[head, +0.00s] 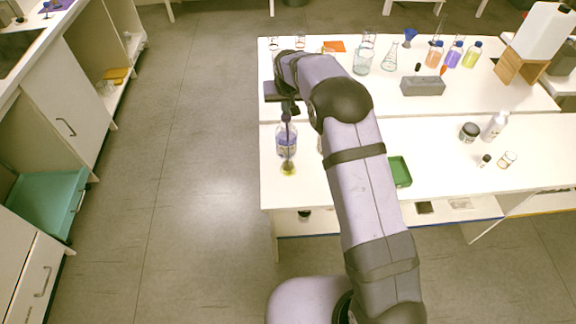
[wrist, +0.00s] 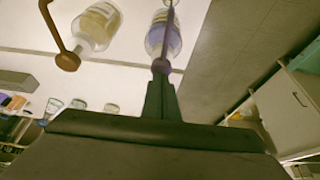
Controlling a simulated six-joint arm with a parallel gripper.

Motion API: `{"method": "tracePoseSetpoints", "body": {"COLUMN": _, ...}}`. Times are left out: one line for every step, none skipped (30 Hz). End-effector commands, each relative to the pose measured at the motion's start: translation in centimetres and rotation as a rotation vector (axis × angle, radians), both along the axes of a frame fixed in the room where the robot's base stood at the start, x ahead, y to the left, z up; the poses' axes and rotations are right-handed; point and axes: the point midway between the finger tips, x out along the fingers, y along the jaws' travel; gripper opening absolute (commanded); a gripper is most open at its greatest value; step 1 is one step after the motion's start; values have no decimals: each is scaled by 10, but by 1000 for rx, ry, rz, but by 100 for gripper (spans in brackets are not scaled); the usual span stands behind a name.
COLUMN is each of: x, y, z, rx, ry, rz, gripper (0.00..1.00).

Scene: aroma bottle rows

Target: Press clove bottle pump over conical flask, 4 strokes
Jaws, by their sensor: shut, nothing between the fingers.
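A clear pump bottle (head: 287,142) with a violet-blue band stands near the table's left edge; it also shows in the wrist view (wrist: 163,38). I cannot read its label. My gripper (head: 288,108) is shut and empty, its fingertips (wrist: 160,82) pointing at the dark pump head (wrist: 161,66) and at or very close to it. Whether they touch, I cannot tell. A small glass vessel with yellow contents (head: 289,168) stands just in front of the bottle; its shape is unclear. A second pump bottle (wrist: 97,26), with a pale yellow band and brown nozzle, stands beside the first.
My arm hides part of the table. A green tray (head: 400,171) lies right of it. A grey block (head: 422,86), an empty conical flask (head: 389,57) and several coloured bottles stand farther back. A dark jar (head: 469,132) and white bottle (head: 495,126) stand at right.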

Motion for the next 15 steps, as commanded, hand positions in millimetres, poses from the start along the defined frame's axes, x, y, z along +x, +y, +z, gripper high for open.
{"method": "tracePoseSetpoints", "body": {"x": -2, "y": 0, "z": -4, "rx": -2, "ry": 10, "rz": -1, "gripper": 0}}
{"method": "tracePoseSetpoints", "body": {"x": -3, "y": 0, "z": -5, "rx": -2, "ry": 10, "rz": -1, "gripper": 0}}
{"method": "tracePoseSetpoints", "body": {"x": -3, "y": 0, "z": -5, "rx": -2, "ry": 10, "rz": -1, "gripper": 0}}
{"method": "tracePoseSetpoints", "body": {"x": -3, "y": 0, "z": -5, "rx": -2, "ry": 11, "rz": -1, "gripper": 0}}
{"method": "tracePoseSetpoints", "body": {"x": -3, "y": 0, "z": -4, "rx": -2, "ry": 11, "rz": -1, "gripper": 0}}
{"method": "tracePoseSetpoints", "body": {"x": -3, "y": 0, "z": -4, "rx": -2, "ry": 11, "rz": -1, "gripper": 0}}
{"method": "tracePoseSetpoints", "body": {"x": -3, "y": 0, "z": -3, "rx": -2, "ry": 12, "rz": -1, "gripper": 0}}
{"method": "tracePoseSetpoints", "body": {"x": -3, "y": 0, "z": -3, "rx": -2, "ry": 12, "rz": -1, "gripper": 0}}
{"method": "tracePoseSetpoints", "body": {"x": -3, "y": 0, "z": -1, "rx": -2, "ry": 12, "rz": -1, "gripper": 0}}
{"method": "tracePoseSetpoints", "body": {"x": -3, "y": -1, "z": 0, "rx": -2, "ry": 12, "rz": -1, "gripper": 0}}
{"method": "tracePoseSetpoints", "body": {"x": -3, "y": -1, "z": 1, "rx": -2, "ry": 13, "rz": -1, "gripper": 0}}
{"method": "tracePoseSetpoints", "body": {"x": -3, "y": -1, "z": 3, "rx": -2, "ry": 13, "rz": -1, "gripper": 0}}
{"method": "tracePoseSetpoints", "body": {"x": -3, "y": -1, "z": 5, "rx": -2, "ry": 13, "rz": -1, "gripper": 0}}
{"method": "tracePoseSetpoints", "body": {"x": -3, "y": -1, "z": 7, "rx": -2, "ry": 13, "rz": -1, "gripper": 0}}
{"method": "tracePoseSetpoints", "body": {"x": -4, "y": -1, "z": 9, "rx": -2, "ry": 13, "rz": -1, "gripper": 0}}
